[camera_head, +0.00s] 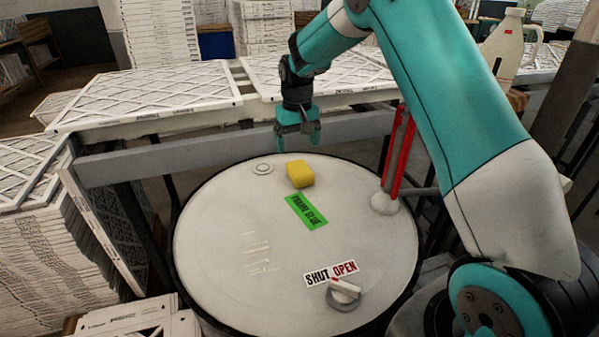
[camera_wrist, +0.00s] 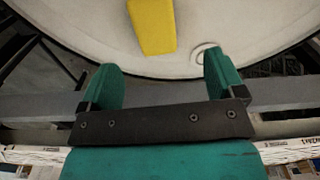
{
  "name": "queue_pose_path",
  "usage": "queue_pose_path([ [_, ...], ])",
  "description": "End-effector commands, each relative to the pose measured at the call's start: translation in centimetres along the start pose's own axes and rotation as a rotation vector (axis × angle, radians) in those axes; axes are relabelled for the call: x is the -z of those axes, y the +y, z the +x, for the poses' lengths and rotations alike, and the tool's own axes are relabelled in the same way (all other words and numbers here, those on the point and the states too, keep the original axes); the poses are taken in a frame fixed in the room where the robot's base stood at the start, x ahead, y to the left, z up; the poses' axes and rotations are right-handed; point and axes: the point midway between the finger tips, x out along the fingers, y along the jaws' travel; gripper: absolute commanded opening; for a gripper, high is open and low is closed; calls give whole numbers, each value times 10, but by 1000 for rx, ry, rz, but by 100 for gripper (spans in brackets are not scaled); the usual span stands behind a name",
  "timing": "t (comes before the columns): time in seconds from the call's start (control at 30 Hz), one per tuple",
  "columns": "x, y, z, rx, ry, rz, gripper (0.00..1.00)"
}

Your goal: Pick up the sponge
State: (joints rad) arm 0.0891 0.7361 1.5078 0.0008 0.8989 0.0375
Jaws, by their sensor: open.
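The yellow sponge (camera_head: 300,174) lies on the white round drum lid (camera_head: 215,225), near its far edge. It also shows in the wrist view (camera_wrist: 152,26), at the top and cut off by the picture edge. My gripper (camera_head: 298,140) hangs pointing down above the far rim of the lid, behind the sponge and apart from it. In the wrist view my gripper (camera_wrist: 163,84) has its two teal fingers wide apart with nothing between them. The sponge lies ahead of the gap between the fingers.
A small white ring cap (camera_head: 262,168) lies left of the sponge. A green label (camera_head: 306,211) is in front of it. Red upright bars (camera_head: 396,155) stand at the lid's right. A grey rail (camera_head: 220,143) and boxed filters (camera_head: 150,95) are behind. The lid's left is clear.

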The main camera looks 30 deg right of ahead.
Motion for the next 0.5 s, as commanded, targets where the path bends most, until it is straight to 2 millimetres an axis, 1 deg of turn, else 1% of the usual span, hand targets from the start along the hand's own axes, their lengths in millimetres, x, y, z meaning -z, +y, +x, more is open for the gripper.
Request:
queue_pose_path([
  [0.03, 0, 0, 10, 0, -5, -1, 88],
  [0.13, 0, 0, 28, 0, -4, -1, 88],
  [0.23, 0, 0, 39, 0, -1, -1, 88],
  [0.4, 0, 2, 49, 0, -1, 0, 88],
  [0.5, 0, 6, 63, 0, -3, 0, 88],
])
